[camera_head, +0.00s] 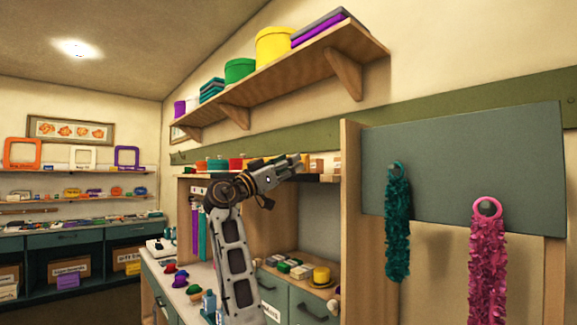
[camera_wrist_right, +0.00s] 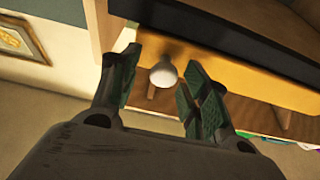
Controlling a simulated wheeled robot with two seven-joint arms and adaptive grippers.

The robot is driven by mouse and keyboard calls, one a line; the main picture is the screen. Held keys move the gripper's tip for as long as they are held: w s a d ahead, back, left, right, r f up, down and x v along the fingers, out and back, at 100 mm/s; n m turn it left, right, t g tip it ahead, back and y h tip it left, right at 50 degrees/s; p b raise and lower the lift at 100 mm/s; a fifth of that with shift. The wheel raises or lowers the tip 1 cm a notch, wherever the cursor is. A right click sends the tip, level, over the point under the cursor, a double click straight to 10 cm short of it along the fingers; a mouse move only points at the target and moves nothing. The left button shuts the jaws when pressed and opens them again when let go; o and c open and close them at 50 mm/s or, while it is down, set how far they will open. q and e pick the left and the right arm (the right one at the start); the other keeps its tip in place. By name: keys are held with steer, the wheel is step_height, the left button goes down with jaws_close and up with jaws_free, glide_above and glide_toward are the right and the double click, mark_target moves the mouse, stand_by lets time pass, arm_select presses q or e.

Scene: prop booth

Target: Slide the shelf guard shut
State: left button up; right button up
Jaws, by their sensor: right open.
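The shelf guard seems to be the yellow-orange panel (camera_wrist_right: 225,77) under a dark edge in the right wrist view. A white round knob (camera_wrist_right: 163,73) stands out near its left end. My right gripper (camera_wrist_right: 160,75) is open, with the knob seen between its two fingers; I cannot tell whether either finger touches it. In the head view my right gripper (camera_head: 299,163) is at the front of the cubby's upper shelf (camera_head: 325,178), pointing right. My left gripper is not in view.
A wall shelf (camera_head: 290,72) with boxes and tins hangs above my right arm. A wooden upright (camera_head: 351,220) and a grey-green board (camera_head: 460,165) with two hanging garlands stand to the right. Below is a counter with small items and drawers (camera_head: 310,303).

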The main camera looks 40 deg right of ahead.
steer(key=v, duration=1.1)
steer(key=shift+a, duration=0.3)
steer(key=shift+s+f, duration=0.1)
